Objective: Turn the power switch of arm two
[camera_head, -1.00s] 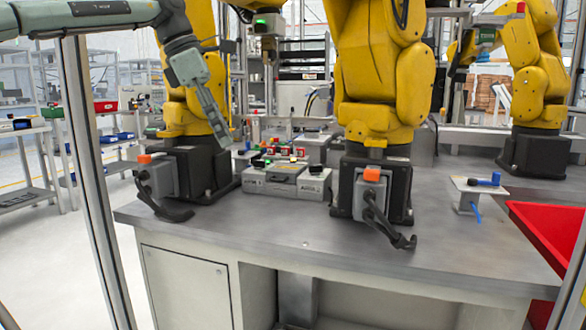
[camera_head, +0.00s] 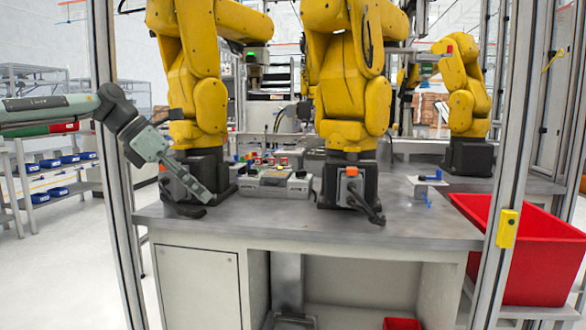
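Two yellow robot arms stand at the front of a grey bench, the left one (camera_head: 190,75) and the middle one (camera_head: 350,80). Each has a dark base with a grey box and an orange part on its front. The middle arm's orange part (camera_head: 351,171) is in plain view. The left arm's orange part (camera_head: 163,168) shows just beside my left gripper (camera_head: 207,197). My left gripper points down and right across the left base, hiding part of its box. Its fingers look edge-on, so opening and contact are unclear. I cannot read which arm is number two. My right gripper is not seen.
A grey control box (camera_head: 275,183) with coloured buttons sits between the two bases. A third yellow arm (camera_head: 463,95) stands at the back right. A red bin (camera_head: 530,255) is right of the bench (camera_head: 300,230). Metal frame posts (camera_head: 112,160) stand at both sides.

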